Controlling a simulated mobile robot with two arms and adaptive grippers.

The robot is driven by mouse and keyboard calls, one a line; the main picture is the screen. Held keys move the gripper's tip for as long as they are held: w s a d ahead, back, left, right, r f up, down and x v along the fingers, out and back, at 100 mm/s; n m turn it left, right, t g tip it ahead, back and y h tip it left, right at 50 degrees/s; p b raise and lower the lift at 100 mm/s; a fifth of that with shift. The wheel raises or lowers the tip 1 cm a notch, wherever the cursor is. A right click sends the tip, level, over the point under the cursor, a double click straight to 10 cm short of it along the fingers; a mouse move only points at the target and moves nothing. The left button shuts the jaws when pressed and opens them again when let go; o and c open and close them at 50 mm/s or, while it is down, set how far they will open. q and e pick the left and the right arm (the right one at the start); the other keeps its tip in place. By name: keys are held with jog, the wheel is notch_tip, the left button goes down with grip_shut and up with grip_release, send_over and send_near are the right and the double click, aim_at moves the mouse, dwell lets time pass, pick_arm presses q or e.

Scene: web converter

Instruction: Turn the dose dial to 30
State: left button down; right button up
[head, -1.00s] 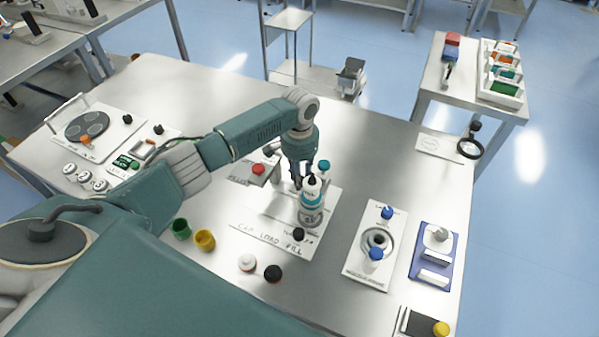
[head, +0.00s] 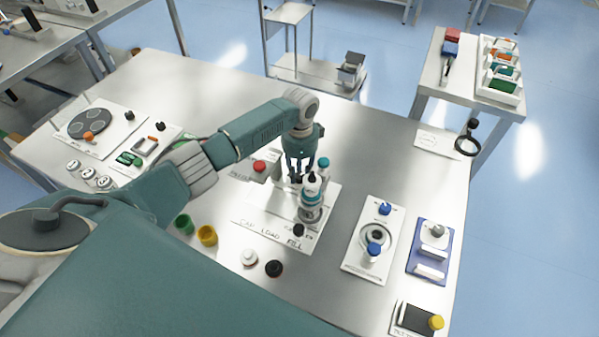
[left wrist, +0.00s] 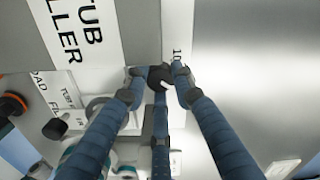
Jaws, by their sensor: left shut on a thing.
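In the left wrist view a small round black knob with a white mark, seemingly the dose dial (left wrist: 158,76), sits between the fingertips of my left gripper (left wrist: 160,84). The fingers are shut on it. A printed "10" (left wrist: 177,54) shows just beyond the knob; I see no 30. In the head view my left gripper (head: 297,178) points down at the tub filler, behind a white and teal bottle (head: 311,189). The dial is hidden there by the fingers and bottle. My right gripper is in neither view.
The filler's white base plate (head: 262,234) lies in front. A red button (head: 260,166) is left of the gripper and a teal-capped post (head: 323,163) close on its right. Green (head: 184,224) and yellow (head: 207,235) cups stand at the front.

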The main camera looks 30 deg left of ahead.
aim_at(301, 175)
pick_arm(q)
jog(key=shift+w+d+r+m, duration=0.1)
jog(key=shift+w+r+m, duration=0.15)
jog(key=shift+m, duration=0.25)
jog(key=c, duration=1.8)
grip_release()
jog(key=shift+o, duration=0.4)
jog(key=shift+s+f, duration=0.1)
jog(key=shift+f, duration=0.05)
notch_tip(301, 175, up, 12)
jog(key=shift+s, duration=0.1)
